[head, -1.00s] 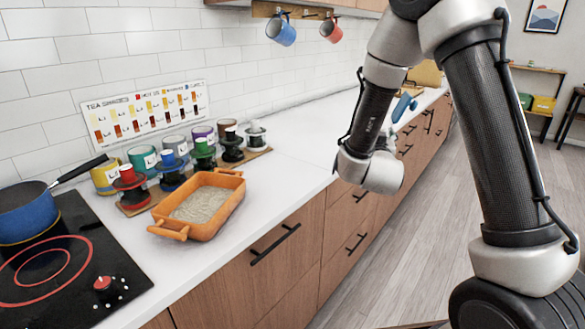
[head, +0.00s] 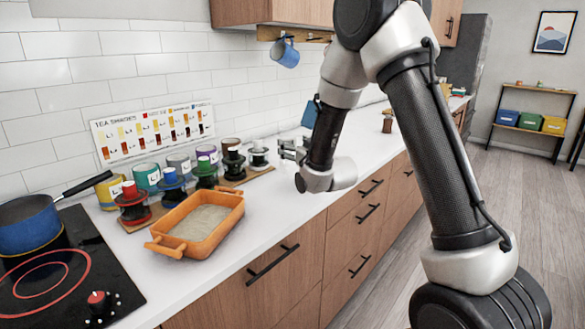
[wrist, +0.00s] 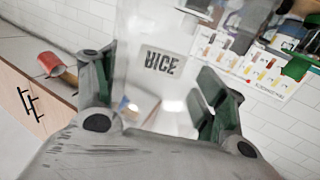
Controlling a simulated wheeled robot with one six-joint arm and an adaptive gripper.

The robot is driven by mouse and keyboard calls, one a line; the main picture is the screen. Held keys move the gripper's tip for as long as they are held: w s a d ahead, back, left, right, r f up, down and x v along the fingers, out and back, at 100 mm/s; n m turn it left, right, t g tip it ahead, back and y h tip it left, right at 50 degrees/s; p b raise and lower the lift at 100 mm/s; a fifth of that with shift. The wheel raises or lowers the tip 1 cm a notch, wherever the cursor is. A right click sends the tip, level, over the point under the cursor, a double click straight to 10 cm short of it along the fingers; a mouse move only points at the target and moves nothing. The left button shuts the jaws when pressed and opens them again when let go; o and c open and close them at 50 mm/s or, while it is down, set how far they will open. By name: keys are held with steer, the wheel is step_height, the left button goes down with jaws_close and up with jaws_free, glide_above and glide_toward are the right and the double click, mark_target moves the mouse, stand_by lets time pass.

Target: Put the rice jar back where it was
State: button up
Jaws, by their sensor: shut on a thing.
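In the head view my gripper (head: 292,150) is above the white counter, near the right end of the row of tea jars. I cannot make out the jar there, and my arm hides part of that area. An orange baking dish (head: 158,248) with a pale, rice-coloured filling stands on the counter, left of my gripper.
Several coloured canisters and stacked black-ringed items (head: 134,207) stand along the wall. A blue pot (head: 28,222) sits on the black cooktop (head: 105,265). A blue mug (head: 285,52) hangs from a rail. A red cylindrical thing (wrist: 52,64) lies on the counter in the wrist view.

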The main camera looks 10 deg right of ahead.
steer(key=shift+d+f, duration=0.1)
steer(key=shift+f, duration=2.4)
steer(key=shift+f, duration=0.1)
steer(key=o, duration=1.5)
